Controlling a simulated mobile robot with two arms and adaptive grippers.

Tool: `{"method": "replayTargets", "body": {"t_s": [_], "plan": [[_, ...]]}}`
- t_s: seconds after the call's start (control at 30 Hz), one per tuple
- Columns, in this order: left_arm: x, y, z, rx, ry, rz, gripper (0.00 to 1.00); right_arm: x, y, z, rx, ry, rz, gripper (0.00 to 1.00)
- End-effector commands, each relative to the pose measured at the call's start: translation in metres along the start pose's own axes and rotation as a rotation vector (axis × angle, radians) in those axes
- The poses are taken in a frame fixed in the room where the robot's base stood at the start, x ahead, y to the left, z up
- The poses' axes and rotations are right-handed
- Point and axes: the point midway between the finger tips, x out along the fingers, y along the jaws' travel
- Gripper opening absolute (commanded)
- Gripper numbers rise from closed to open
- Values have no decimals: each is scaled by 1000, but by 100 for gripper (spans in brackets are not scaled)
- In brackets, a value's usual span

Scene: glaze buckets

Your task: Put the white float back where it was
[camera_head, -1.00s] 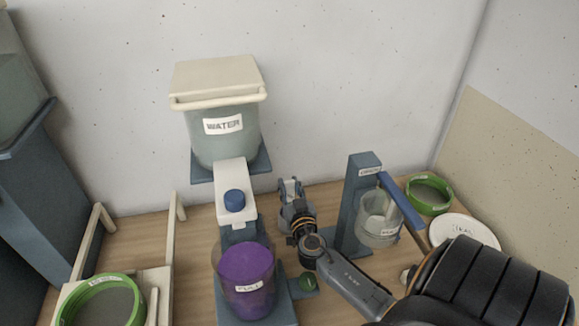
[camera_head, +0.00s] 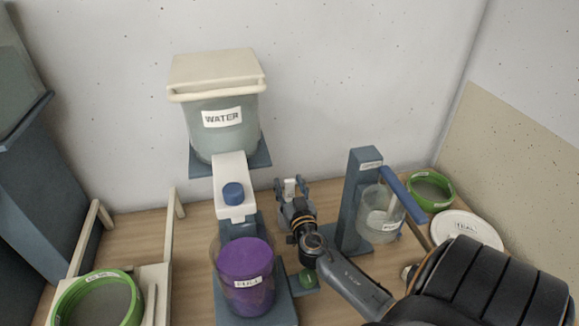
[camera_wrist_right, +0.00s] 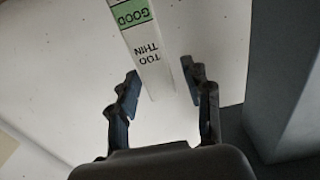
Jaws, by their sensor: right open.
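My right gripper (camera_head: 291,184) is open, low in front of the wall between the purple-filled bucket and the blue-grey post. In the right wrist view, a white strip (camera_wrist_right: 151,62) marked GOOD and TOO THIN, probably the white float, has its near end close to the gap between the open fingertips (camera_wrist_right: 162,83). The fingers look apart from it. I cannot make the strip out clearly in the head view. A clear cup (camera_head: 380,226) with whitish contents stands against the post (camera_head: 360,190). My left gripper is not in view.
A WATER bin (camera_head: 228,128) stands at the back above the clear bucket with purple contents (camera_head: 246,278). A green-rimmed sieve (camera_head: 432,205) and a white disc (camera_head: 488,229) lie at the right. Another green sieve (camera_head: 66,306) rests on a pale stand at front left.

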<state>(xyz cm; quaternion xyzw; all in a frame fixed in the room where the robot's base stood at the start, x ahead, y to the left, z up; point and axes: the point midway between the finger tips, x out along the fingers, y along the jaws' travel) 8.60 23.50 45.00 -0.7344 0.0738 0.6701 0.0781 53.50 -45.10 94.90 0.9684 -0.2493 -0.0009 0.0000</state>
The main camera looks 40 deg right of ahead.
Motion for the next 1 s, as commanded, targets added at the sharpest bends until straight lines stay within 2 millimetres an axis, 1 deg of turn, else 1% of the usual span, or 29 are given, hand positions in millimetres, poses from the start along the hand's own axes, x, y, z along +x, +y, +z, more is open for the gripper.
{"method": "replayTargets", "body": {"t_s": [0.13,0.27,0.33,0.5,0.6,0.77,1.0], "plan": [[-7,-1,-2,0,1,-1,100,0,0,-6,-1,0,0,49],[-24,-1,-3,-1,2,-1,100,0,0,-18,-2,0,0,49],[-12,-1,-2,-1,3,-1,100,-12,-1,-7,2,-3,-1,49],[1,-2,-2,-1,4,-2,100,-44,0,-7,4,-1,0,49],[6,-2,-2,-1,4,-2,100,-59,0,-8,3,-2,0,49],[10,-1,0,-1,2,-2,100,-73,0,-10,2,0,0,49],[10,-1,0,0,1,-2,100,-75,0,-12,0,1,0,49]]}}
